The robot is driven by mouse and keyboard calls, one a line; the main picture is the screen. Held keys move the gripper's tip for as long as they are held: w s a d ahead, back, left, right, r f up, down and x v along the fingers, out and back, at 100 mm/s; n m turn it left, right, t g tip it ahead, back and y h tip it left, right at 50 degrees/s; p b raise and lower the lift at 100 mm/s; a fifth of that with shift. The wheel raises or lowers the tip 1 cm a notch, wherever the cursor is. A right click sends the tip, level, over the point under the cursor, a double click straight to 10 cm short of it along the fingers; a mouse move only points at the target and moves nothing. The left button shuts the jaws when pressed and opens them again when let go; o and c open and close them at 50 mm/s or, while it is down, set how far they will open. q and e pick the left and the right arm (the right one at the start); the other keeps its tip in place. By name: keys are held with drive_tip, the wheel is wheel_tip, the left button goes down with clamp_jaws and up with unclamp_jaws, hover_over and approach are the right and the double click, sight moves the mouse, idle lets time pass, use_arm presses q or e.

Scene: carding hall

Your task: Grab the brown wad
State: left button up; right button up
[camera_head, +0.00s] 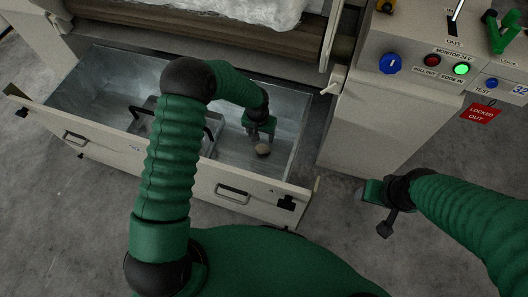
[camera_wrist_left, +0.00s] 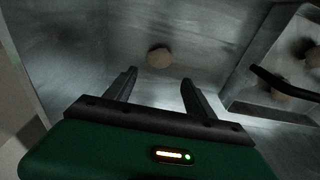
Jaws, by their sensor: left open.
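The brown wad (camera_head: 262,150) is a small round lump on the bare metal floor of the open drawer, toward its right end. It also shows in the left wrist view (camera_wrist_left: 159,58), ahead of the fingertips and roughly centred between them. My left gripper (camera_head: 261,133) reaches down into the drawer just above and behind the wad; in the left wrist view its fingers (camera_wrist_left: 159,78) are apart with nothing between them. My right gripper (camera_head: 373,211) hangs outside the drawer, over the floor at the right; its jaw opening is unclear.
A metal tray (camera_wrist_left: 242,103) with a dark handle sits in the drawer (camera_head: 285,184) beside the wad and holds more brown lumps. The drawer walls surround the space. A control panel (camera_head: 440,62) with buttons and a red tag (camera_head: 481,113) stands at the right.

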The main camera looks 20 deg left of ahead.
use_arm(q)
drive_tip(key=b, duration=0.2)
hover_over(263, 146)
drive_tip(key=s, duration=0.1)
wheel_tip(263, 146, down, 5)
drive_tip(key=shift+f, duration=0.15)
drive_tip(key=shift+w+a+f, duration=0.1)
drive_tip(key=shift+a+f, duration=0.25)
drive_tip(key=shift+f, duration=0.2)
drive_tip(key=shift+a+f, duration=0.3)
drive_tip(key=shift+f, duration=0.25)
drive_tip(key=shift+f+b, duration=0.3)
drive_tip(key=shift+f, duration=0.05)
drive_tip(key=f+b, duration=0.1)
drive_tip(key=d+f+b, duration=0.1)
drive_tip(key=f+b, duration=0.1)
drive_tip(key=f, duration=0.1)
drive_tip(key=shift+w+d, duration=0.4)
drive_tip(key=shift+f, duration=0.1)
drive_tip(key=shift+a, duration=0.4)
drive_tip(key=shift+c, duration=2.6)
drive_tip(key=shift+d, duration=0.15)
drive_tip(key=c, duration=0.7)
clamp_jaws()
use_arm(e)
drive_tip(key=f, duration=0.4)
drive_tip(key=a+f, duration=0.1)
drive_tip(key=f, duration=0.1)
